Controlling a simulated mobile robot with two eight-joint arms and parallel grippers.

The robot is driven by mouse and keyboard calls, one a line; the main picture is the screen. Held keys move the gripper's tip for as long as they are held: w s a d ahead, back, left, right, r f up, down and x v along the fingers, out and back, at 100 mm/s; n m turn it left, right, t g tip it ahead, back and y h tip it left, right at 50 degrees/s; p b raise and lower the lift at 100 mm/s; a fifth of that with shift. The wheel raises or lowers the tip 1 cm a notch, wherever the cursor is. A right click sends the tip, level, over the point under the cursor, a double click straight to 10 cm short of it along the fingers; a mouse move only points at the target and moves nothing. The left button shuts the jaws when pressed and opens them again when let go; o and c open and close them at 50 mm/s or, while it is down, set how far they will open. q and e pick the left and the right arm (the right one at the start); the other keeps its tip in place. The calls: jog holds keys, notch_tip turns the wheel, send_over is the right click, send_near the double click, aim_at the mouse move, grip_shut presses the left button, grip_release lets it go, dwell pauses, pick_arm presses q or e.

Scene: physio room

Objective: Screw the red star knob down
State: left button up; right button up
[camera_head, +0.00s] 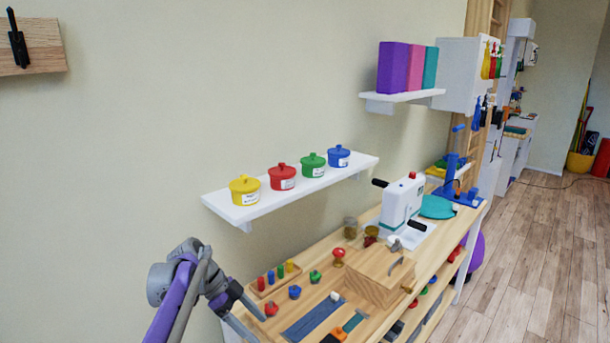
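A red knob (271,309) sits low on the wooden bench board, in a row with a blue knob (294,292) and a green knob (315,277). It looks like the red star knob, though its lobes are too small to make out. My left gripper (261,329) comes in from the left, with its fingers spread apart and nothing seen between them. The upper fingertip is close to the red knob's left side; I cannot tell whether it touches. The thread under the knob is hidden. My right gripper is not in view.
A peg rack (272,280) stands behind the knobs, and a red mushroom-shaped knob (339,254) further back. A wooden box (380,272) is to the right. A white shelf (240,213) with several coloured pots overhangs the bench's back. Dark strips (313,318) lie in front.

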pick_arm(q)
jog(key=s+a+n+t+y+p, duration=0.1)
jog(key=s+a+n+t+y, duration=0.1)
jog(key=s+n, duration=0.5)
jog(key=s+a+f+n+t+y+p, duration=0.1)
jog(key=s+n+t+y, duration=0.2)
jog(key=s+n, duration=0.4)
jog(key=s+y, duration=0.1)
jog(key=s, duration=0.7)
jog(key=shift+a+f, duration=0.3)
jog(key=shift+a, duration=0.05)
jog(key=s+f+n, duration=0.1)
jog(key=s, duration=0.1)
jog(key=s+a+f+n+t+y, duration=0.1)
jog(key=s+f+n, duration=0.1)
jog(key=s+n, duration=0.1)
jog(key=shift+s+a+f+t+y, duration=0.3)
jog(key=shift+s+a+f, duration=0.05)
jog(key=shift+a+f, duration=0.1)
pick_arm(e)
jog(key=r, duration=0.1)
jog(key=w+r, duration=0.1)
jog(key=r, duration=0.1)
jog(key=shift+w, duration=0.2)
